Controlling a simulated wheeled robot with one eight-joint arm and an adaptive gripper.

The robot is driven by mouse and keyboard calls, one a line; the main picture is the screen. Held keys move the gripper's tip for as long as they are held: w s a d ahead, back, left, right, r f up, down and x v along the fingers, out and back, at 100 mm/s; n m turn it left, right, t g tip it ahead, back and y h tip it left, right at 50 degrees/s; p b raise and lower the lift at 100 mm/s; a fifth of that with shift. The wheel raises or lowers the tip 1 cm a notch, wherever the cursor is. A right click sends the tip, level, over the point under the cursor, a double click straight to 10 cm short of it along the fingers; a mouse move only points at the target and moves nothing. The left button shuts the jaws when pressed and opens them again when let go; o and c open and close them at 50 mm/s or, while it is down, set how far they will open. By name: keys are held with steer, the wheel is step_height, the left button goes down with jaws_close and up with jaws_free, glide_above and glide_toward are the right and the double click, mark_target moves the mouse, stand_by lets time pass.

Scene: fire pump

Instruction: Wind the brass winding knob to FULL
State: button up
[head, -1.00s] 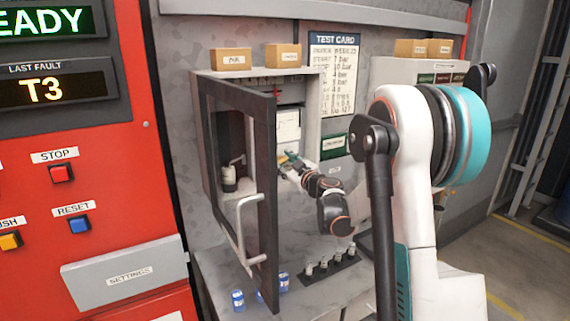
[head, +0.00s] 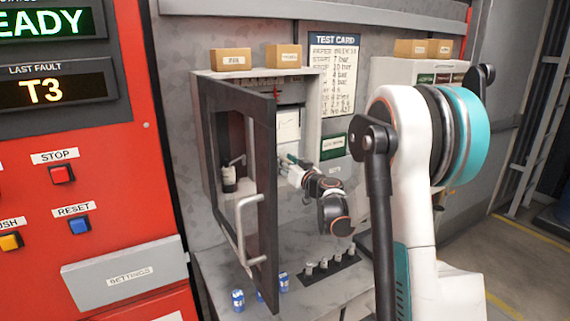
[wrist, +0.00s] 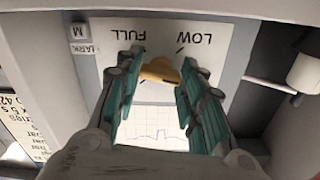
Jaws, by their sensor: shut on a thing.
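The brass winding knob (wrist: 158,71) shows in the wrist view between my gripper's teal fingers. My gripper (wrist: 161,64) is shut on it, with one finger on each side. The dial panel behind carries the word FULL (wrist: 130,34) on the left and LOW (wrist: 195,39) on the right, both upside down. A short dark mark stands beside LOW. The knob lies nearly crosswise in this view, and I cannot tell its exact setting. In the head view my gripper (head: 288,167) reaches into the open cabinet (head: 313,110); the knob is hidden there.
The cabinet's dark-framed door (head: 264,120) stands open left of my gripper, its white handle (head: 243,225) facing out. A chart sheet (wrist: 150,125) lies below the knob in the wrist view.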

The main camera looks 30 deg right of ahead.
steer(key=m, duration=0.4)
steer(key=shift+m, duration=0.3)
steer(key=m, duration=0.4)
steer(key=shift+m, duration=0.3)
steer(key=m, duration=0.4)
steer(key=shift+d+m, duration=0.1)
steer(key=shift+m, duration=0.2)
steer(key=m, duration=0.4)
steer(key=shift+f+m, duration=0.1)
steer(key=shift+m, duration=0.2)
steer(key=o, duration=1.1)
